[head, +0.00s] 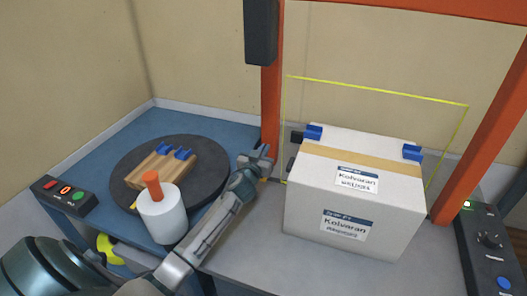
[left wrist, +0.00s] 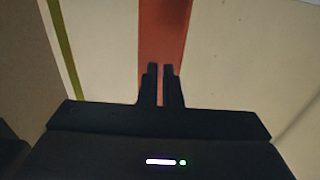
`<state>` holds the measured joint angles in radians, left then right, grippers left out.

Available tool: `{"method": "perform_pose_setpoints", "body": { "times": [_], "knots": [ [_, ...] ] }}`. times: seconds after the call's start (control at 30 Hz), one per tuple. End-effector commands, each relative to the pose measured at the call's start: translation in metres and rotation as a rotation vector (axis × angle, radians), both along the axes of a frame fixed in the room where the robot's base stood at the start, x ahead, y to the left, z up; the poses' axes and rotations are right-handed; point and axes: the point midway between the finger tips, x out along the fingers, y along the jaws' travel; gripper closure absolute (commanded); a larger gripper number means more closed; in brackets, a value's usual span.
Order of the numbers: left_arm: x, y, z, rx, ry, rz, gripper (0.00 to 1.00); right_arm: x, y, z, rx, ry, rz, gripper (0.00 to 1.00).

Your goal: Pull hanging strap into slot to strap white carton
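The white carton (head: 312,212) stands on the grey surface at the right, with tan tape, labels and blue corner pieces (head: 313,131) on its top edges. A thin yellow strap (head: 380,90) runs as a wide loop above and beside it, clear of the top. A yellow-green strip (left wrist: 62,50) also crosses the left of the left wrist view. My left gripper (head: 260,158) is just left of the carton, beside the orange post. Its fingers (left wrist: 160,85) are slightly apart, with nothing visible between them. The slot is not clear to see. My right gripper is out of view.
Orange posts (head: 271,100) and a top beam frame the carton. A dark round turntable (head: 205,150) at the left holds wooden slats with blue pieces and a white cylinder (head: 163,217) with an orange top. Button panels (head: 65,195) flank both sides.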

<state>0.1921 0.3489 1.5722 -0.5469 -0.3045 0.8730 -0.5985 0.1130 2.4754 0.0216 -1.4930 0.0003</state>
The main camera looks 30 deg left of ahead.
Motion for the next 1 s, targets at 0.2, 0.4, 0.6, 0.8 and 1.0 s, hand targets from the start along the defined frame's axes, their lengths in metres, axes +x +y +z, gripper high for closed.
{"method": "perform_pose_setpoints", "body": {
  "times": [0.2,0.4,0.6,0.8,1.0],
  "knots": [
    [0.000,0.000,0.001,0.000,0.000,0.000,0.92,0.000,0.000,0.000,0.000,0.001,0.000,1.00],
    [0.000,0.000,0.001,0.000,0.000,0.000,0.74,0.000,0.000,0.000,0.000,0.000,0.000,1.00],
    [-0.001,0.000,0.000,0.000,0.000,0.000,0.74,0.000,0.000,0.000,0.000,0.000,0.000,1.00],
    [-0.023,-0.006,-0.002,0.001,0.001,-0.002,0.74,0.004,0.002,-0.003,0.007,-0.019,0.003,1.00],
    [-0.063,-0.015,-0.002,0.003,0.002,-0.001,0.74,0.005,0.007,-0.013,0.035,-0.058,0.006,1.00]
  ]
}}
